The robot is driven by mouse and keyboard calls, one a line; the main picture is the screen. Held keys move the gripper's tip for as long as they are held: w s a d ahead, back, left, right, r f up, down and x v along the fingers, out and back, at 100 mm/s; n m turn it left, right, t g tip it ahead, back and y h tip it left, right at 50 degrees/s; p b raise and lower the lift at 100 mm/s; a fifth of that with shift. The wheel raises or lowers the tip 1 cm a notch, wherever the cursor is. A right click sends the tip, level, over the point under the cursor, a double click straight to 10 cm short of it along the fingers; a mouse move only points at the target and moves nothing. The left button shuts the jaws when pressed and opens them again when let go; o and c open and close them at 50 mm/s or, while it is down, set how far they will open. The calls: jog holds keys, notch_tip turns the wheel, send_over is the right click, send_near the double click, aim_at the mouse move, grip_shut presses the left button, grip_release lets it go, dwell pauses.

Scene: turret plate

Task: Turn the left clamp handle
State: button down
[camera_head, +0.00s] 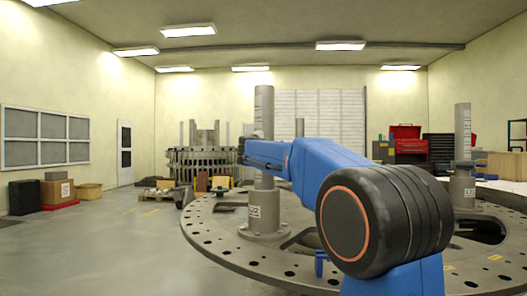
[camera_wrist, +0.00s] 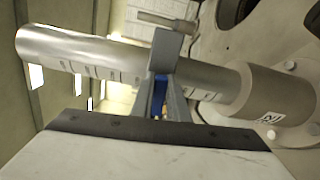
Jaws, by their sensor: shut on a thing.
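The left post (camera_wrist: 75,48) is a grey marked cylinder. It crosses the wrist view and stands upright in the head view (camera_head: 264,110). In the head view, my arm reaches the post's middle, and the fingers are not clear there.
The round turret plate (camera_head: 215,232) has holes and openings. A right post (camera_head: 463,130) with a dark clamp (camera_head: 463,168) stands on it. A small blue piece (camera_head: 320,262) shows beside my arm. Open floor (camera_head: 110,240) lies at left.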

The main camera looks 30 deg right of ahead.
jog(key=shift+f+m, duration=0.1)
jog(key=shift+m, duration=0.5)
jog(key=c, duration=1.7)
grip_release()
jog(key=v, duration=1.7)
jog(key=shift+s+a, duration=0.15)
jog(key=shift+s, duration=0.05)
jog(key=shift+f, duration=0.1)
